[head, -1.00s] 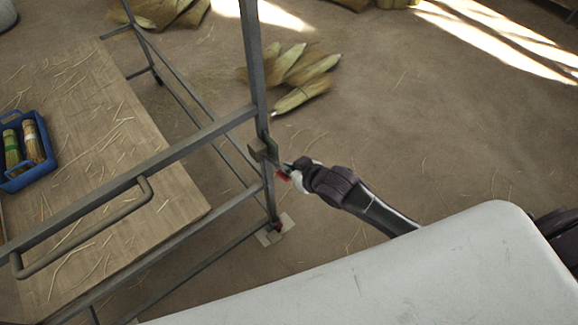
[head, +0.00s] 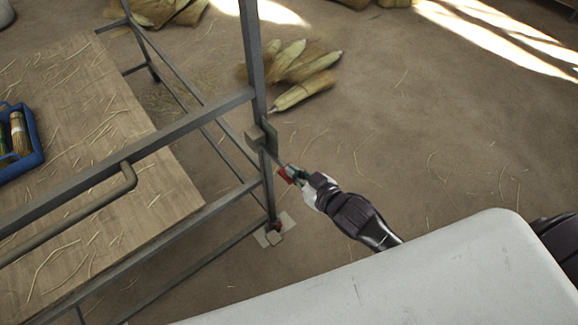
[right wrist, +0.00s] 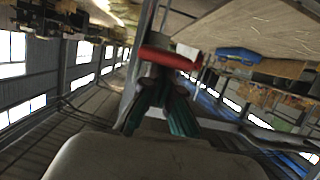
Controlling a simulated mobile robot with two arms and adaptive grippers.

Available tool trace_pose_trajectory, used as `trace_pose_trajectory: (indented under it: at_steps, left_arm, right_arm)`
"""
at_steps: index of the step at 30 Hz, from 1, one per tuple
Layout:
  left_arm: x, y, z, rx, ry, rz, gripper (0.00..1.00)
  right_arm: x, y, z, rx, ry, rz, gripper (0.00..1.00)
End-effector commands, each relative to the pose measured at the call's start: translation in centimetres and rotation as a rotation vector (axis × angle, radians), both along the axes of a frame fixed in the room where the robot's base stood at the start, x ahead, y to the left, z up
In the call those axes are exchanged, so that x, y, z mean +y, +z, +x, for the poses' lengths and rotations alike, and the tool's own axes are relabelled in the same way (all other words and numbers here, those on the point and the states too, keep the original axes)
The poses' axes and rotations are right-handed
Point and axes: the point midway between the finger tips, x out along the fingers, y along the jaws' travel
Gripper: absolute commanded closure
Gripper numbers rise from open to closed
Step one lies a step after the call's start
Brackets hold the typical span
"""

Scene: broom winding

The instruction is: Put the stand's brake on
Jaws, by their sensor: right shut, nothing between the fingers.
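The stand (head: 172,146) is a grey metal frame with an upright post and a bent handle bar on its left. A red lever (head: 286,175), likely the brake, shows beside the post, below a small green-grey plate. My right gripper (head: 296,174) is shut and empty, right at the lever. In the right wrist view the red lever (right wrist: 167,58) lies crosswise just beyond the tips of my right gripper (right wrist: 162,84); I cannot tell whether they touch. My left gripper is out of view.
A wooden board (head: 85,150) strewn with straw lies at left behind the frame, with a blue crate (head: 32,150) of brooms on it. Straw bundles (head: 300,75) lie on the floor beyond the post. The floor right of the post is mostly clear.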

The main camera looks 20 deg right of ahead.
Motion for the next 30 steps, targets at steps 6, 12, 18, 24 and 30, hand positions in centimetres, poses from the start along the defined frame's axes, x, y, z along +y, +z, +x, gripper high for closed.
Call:
trace_pose_trajectory:
  at_steps: [6,12,18,24,30]
  left_arm:
    - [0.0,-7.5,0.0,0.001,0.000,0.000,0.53]
    - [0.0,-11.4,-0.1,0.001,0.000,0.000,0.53]
    - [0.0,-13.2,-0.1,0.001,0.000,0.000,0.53]
    - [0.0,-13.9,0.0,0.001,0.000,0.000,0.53]
    - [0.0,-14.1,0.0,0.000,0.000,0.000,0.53]
  right_arm:
    - [-0.2,-4.9,-0.5,-0.185,-0.003,0.070,1.00]
    - [-0.2,-6.8,-0.4,-0.335,-0.003,0.122,1.00]
    - [-0.1,-7.7,-0.2,-0.417,0.000,0.149,1.00]
    - [0.0,-8.4,0.0,-0.414,0.000,0.149,1.00]
    - [0.0,-8.9,0.1,-0.408,0.000,0.147,1.00]
